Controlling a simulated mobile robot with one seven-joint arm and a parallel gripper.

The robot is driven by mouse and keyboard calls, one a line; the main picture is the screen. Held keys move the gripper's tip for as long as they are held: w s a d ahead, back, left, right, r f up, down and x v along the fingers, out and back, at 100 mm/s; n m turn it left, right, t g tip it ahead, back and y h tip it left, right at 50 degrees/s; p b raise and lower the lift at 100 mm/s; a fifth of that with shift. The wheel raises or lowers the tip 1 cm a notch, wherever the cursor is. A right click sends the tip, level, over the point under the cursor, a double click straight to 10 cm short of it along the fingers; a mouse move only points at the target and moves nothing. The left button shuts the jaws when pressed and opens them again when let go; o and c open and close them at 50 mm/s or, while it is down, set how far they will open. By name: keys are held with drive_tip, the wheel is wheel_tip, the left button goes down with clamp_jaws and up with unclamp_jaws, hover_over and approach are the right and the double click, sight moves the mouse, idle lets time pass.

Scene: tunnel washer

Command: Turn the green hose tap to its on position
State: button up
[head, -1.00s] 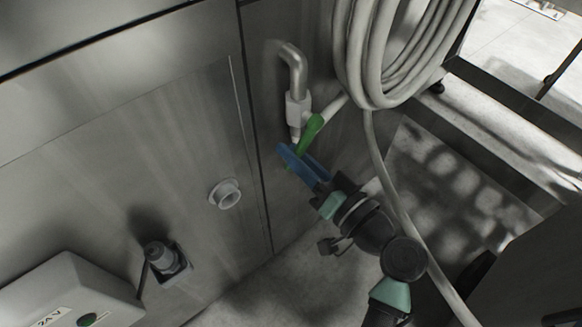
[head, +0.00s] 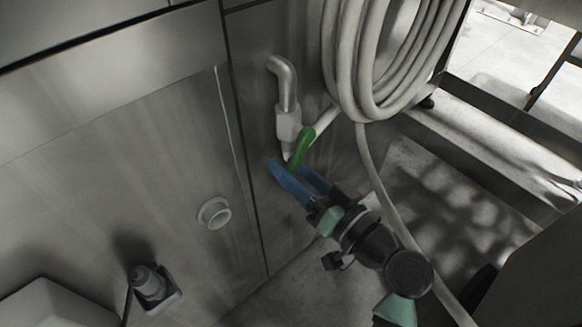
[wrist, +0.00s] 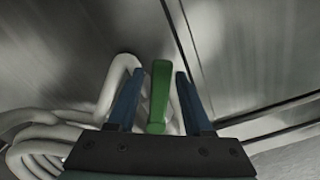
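The green tap handle (head: 302,148) sits on a grey pipe fitting (head: 288,125) on the steel panel and slants down to the left in the head view. In the wrist view the green handle (wrist: 159,97) stands between the two blue fingers of my gripper (wrist: 154,90). A gap shows on each side, so neither finger appears to touch it. In the head view my gripper (head: 292,176) is open at the handle's lower end. The handle's lower tip is partly hidden by the fingers.
A coiled pale hose (head: 375,60) hangs right of the tap, and its free length runs down beside my arm. A round white port (head: 214,213) and a grey connector (head: 152,287) stick out from the panel at lower left. Open floor lies below.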

idle(0.3)
drive_tip(key=p+v, duration=0.2)
drive_tip(key=v, duration=1.1)
